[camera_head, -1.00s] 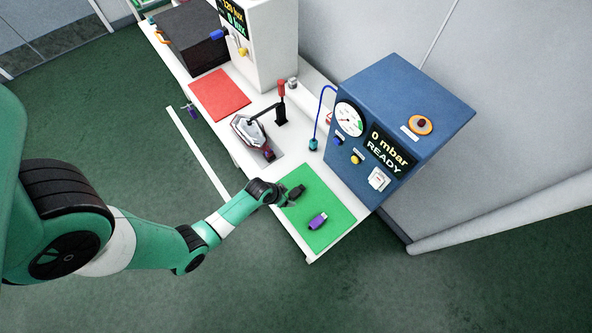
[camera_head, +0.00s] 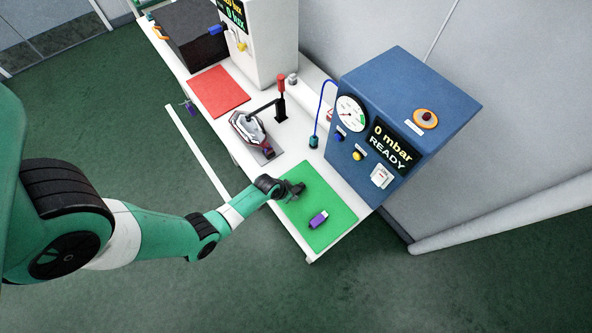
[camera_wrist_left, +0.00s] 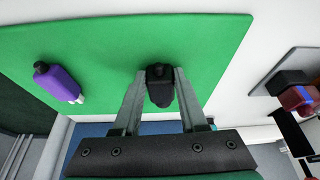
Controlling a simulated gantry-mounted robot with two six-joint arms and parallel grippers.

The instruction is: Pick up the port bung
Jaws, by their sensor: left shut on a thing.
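My left gripper (camera_head: 296,190) is over the upper part of the green mat. In the left wrist view its two fingers (camera_wrist_left: 158,92) are closed on the sides of a small black piece, which looks like the port bung (camera_wrist_left: 160,86). The bung has a rounded body and a narrower knob. I cannot tell whether it touches the mat (camera_wrist_left: 110,50). A purple piece (camera_head: 318,219) with a black end and a pale tip lies apart on the mat; it also shows in the left wrist view (camera_wrist_left: 62,82). My right gripper is not in view.
The blue pressure box (camera_head: 400,120) reads "0 mbar READY" and stands behind the mat. A lamp in a clamp fixture (camera_head: 252,132) sits left of the mat. A red mat (camera_head: 220,92) and a white tester (camera_head: 262,45) are farther back. The mat around the purple piece is clear.

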